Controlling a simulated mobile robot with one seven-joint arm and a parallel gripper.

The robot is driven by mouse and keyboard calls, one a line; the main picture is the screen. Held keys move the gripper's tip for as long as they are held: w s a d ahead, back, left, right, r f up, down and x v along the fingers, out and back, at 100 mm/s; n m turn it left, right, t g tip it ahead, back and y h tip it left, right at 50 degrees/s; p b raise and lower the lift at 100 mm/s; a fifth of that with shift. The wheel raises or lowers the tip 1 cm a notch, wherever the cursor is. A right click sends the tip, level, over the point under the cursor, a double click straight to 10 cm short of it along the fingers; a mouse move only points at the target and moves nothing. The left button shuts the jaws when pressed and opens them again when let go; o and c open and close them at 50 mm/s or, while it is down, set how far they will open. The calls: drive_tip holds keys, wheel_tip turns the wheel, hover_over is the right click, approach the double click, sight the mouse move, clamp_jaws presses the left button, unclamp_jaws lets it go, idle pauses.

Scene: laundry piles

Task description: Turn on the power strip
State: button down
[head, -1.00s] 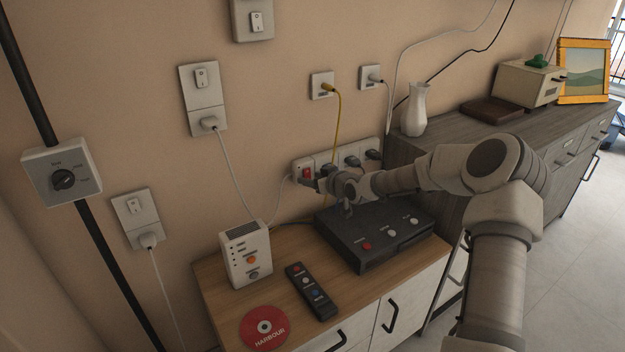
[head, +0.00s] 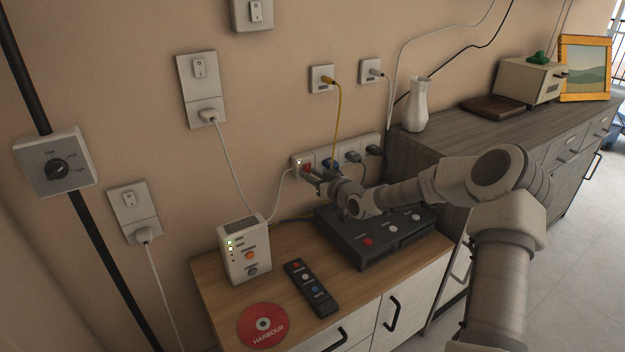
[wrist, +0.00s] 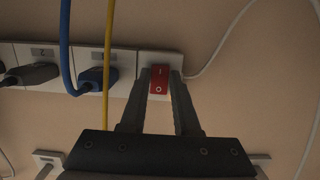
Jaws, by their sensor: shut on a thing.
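The white power strip (head: 345,150) is mounted on the wall above the wooden cabinet, with several plugs in it. Its red rocker switch (head: 308,168) sits at its left end, beside a small lit white light. In the wrist view the red switch (wrist: 159,79), marked I and O, is at the strip's right end. My gripper (head: 317,178) is at the switch. In the wrist view its two fingertips (wrist: 160,78) flank the switch, closed in on its sides. The fingertips' exact contact is too small to make out.
A black box (head: 370,236) with buttons stands below my gripper. A white router-like box (head: 244,250) with green lights, a remote (head: 311,288) and a red disc (head: 264,326) are on the cabinet. Yellow (wrist: 107,60) and blue (wrist: 65,50) cables hang close beside my fingers.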

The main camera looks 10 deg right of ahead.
idle(0.4)
drive_tip(key=c, duration=0.6)
unclamp_jaws()
drive_tip(key=shift+c, duration=0.2)
drive_tip(key=f+p+v, duration=0.1)
drive_tip(key=p+v, duration=0.4)
drive_tip(key=v, duration=1.2)
drive_tip(key=shift+s, duration=0.25)
drive_tip(key=shift+d+r, duration=0.1)
drive_tip(key=shift+r, duration=0.05)
